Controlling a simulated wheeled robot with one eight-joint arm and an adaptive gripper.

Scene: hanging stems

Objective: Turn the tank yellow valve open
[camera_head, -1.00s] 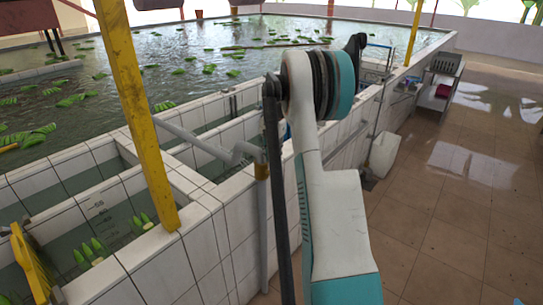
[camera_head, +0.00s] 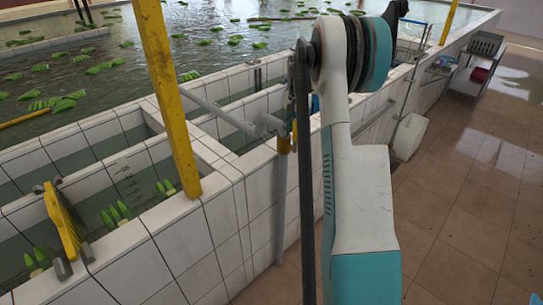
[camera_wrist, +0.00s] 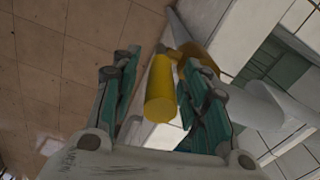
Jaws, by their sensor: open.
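The yellow valve shows in the wrist view as a rounded yellow handle (camera_wrist: 160,92), with a darker yellow-orange part behind it. My gripper (camera_wrist: 160,72) is open, with one finger on each side of the handle. Whether either finger touches it I cannot tell. In the head view a small yellow valve part (camera_head: 284,144) sits on the pipe at the tank's outer wall, close beside my arm. My gripper is hidden behind my arm there.
A grey pipe (camera_head: 222,110) runs from the valve across the tiled tank (camera_head: 262,205). A yellow post (camera_head: 168,100) stands on the tank rim. A white container (camera_head: 409,137) and a grey cart (camera_head: 474,65) stand farther along. The brown tiled floor (camera_head: 455,215) is clear at right.

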